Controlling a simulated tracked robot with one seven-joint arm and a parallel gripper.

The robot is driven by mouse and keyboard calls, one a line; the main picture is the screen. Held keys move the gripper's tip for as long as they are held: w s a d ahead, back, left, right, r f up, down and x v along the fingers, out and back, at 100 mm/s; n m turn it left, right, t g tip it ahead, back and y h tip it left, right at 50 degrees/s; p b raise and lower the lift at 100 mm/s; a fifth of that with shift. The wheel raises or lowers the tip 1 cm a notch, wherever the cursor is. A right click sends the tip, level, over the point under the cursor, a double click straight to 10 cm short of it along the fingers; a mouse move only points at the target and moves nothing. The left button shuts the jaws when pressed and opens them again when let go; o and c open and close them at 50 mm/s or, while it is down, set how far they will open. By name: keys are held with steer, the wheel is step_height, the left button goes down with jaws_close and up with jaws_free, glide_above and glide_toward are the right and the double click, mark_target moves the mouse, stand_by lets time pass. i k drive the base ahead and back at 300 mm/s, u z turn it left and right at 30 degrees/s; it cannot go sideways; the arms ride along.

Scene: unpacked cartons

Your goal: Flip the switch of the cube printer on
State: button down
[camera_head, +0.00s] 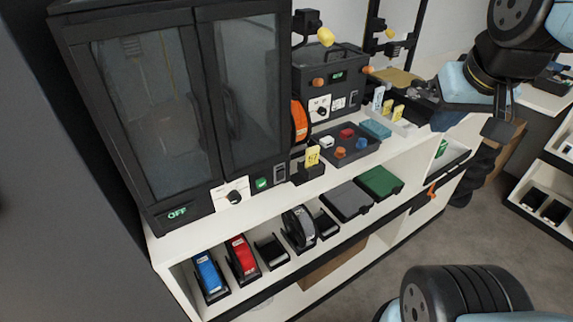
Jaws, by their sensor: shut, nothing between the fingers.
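A large black cabinet (188,100) with two glass doors, which looks like the cube printer, stands on the white bench at left. Its lower front strip has a display reading OFF (177,213), a dial (234,197), a green button (262,183) and a small dark switch (280,172) near its right end. The switch is too small to tell its exact position. My gripper (497,122) hangs at the upper right, far from the cabinet and past the right part of the bench. It is shut and empty.
A smaller dark machine (333,80) with orange knobs stands behind. A dark tray (345,148) of coloured cubes and a yellow-tagged holder (311,160) sit on the bench. Grey floor (505,235) is open at right.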

mark_target(279, 173)
steer(key=z, duration=0.65)
steer(key=k, duration=2.25)
steer(key=u, duration=0.95)
steer(key=i, duration=1)
steer(key=z, duration=0.05)
